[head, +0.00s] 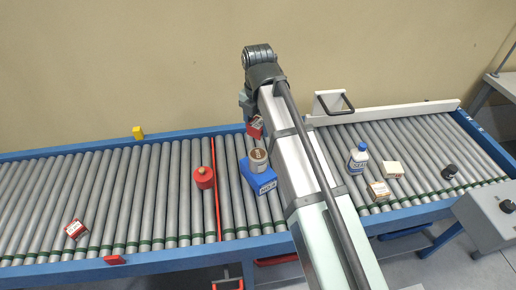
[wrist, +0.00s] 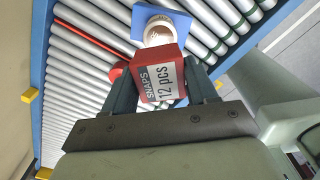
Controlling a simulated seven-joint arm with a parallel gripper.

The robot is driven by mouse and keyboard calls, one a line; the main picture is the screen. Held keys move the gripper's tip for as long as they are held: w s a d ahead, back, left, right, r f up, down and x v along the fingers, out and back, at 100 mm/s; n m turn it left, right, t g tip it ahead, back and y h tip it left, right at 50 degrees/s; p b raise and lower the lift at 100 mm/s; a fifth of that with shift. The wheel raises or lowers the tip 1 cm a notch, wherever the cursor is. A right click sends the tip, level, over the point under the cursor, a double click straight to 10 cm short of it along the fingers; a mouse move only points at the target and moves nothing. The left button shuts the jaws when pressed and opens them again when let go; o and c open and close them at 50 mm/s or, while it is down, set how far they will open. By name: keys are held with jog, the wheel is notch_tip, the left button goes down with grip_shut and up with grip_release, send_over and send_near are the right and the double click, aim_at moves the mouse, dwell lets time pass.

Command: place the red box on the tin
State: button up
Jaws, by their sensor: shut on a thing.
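The red box (wrist: 145,72) with a white label reading "SNAPS 12 pcs" is between the two fingers of my gripper (wrist: 163,88), which is shut on it. In the head view the red box (head: 255,130) shows partly beside my arm, above the rollers. The tin (head: 258,161) is a short round can with a pale top, standing on a blue box (head: 262,184). In the wrist view the tin (wrist: 159,29) lies just past the red box, which overlaps its near edge in the picture; the height gap cannot be judged.
A red canister (head: 203,178) stands left of the blue box, by a red divider (head: 216,205). Another small red box (head: 74,229) lies far left. A white-and-blue bottle (head: 358,159), two cartons (head: 379,190) (head: 393,169) and a black object (head: 450,172) are right of my arm.

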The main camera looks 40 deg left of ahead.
aim_at(258, 123)
jog(key=shift+f, duration=4.45)
jog(key=shift+f, duration=0.1)
jog(key=o, duration=1.1)
notch_tip(258, 123, up, 12)
jog(key=shift+r, duration=0.1)
